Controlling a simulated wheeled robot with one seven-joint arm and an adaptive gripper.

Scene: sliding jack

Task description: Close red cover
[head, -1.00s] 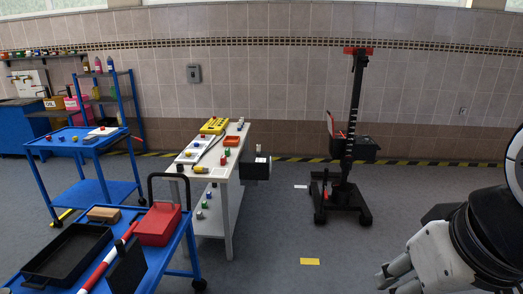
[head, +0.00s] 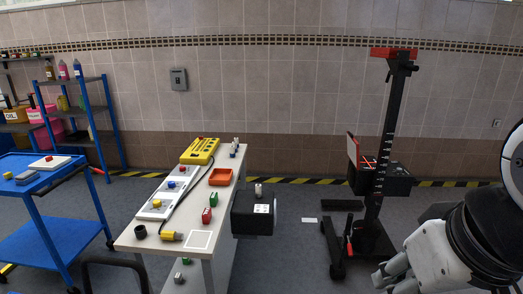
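The black sliding jack (head: 388,120) stands on the floor right of centre, with a red piece on top of its post. At mid-height it carries a black box (head: 398,180). A red cover (head: 353,149) stands upright at the left side of this box, so it appears open. A bright red cross shows on the box beside the post. My gripper (head: 383,276) is at the lower right, well in front of the jack and touching nothing. Its fingers are partly cut off by the frame edge, and their opening is unclear.
A white table (head: 130,240) with a yellow control box (head: 200,150), an orange tray (head: 220,177) and small parts stands left of centre. A black box (head: 252,219) juts from its right side. A blue cart (head: 45,182) is at the left. Floor between table and jack is mostly clear.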

